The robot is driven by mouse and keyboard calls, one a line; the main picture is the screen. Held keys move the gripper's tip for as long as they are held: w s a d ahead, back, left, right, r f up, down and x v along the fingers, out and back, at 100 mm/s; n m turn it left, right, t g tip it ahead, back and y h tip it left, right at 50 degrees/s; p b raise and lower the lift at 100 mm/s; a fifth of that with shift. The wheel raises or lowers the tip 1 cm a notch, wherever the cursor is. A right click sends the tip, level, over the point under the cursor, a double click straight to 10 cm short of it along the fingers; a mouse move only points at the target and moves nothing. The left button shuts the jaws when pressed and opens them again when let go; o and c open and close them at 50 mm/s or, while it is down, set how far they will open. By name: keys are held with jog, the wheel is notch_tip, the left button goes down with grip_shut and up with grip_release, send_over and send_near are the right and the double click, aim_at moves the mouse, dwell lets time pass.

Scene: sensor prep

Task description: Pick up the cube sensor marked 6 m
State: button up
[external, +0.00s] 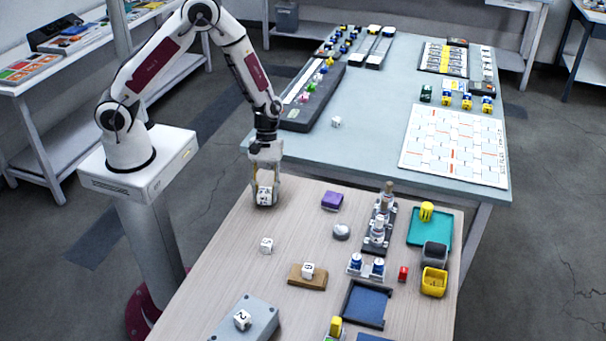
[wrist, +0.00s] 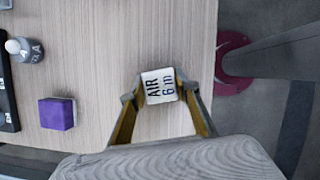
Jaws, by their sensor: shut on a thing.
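A white cube sensor (wrist: 158,86) with dark lettering "AIR 6 m" sits between my gripper's two fingertips in the wrist view. My gripper (wrist: 159,92) is shut on this cube, with one finger on each side of it. In the external view my gripper (external: 265,190) points down near the far left edge of the wooden table, and the cube (external: 265,194) shows between its fingers. I cannot tell whether the cube touches the table.
Other white cubes are on the wooden table (external: 215,262): one alone (external: 266,245), one on a brown block (external: 308,270), one on a grey box (external: 242,319). A purple block (external: 332,200) and a grey rounded thing (external: 341,231) stand to the right. Bare tabletop lies between.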

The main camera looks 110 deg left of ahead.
aim_at(265, 191)
jog(key=shift+r, duration=4.8)
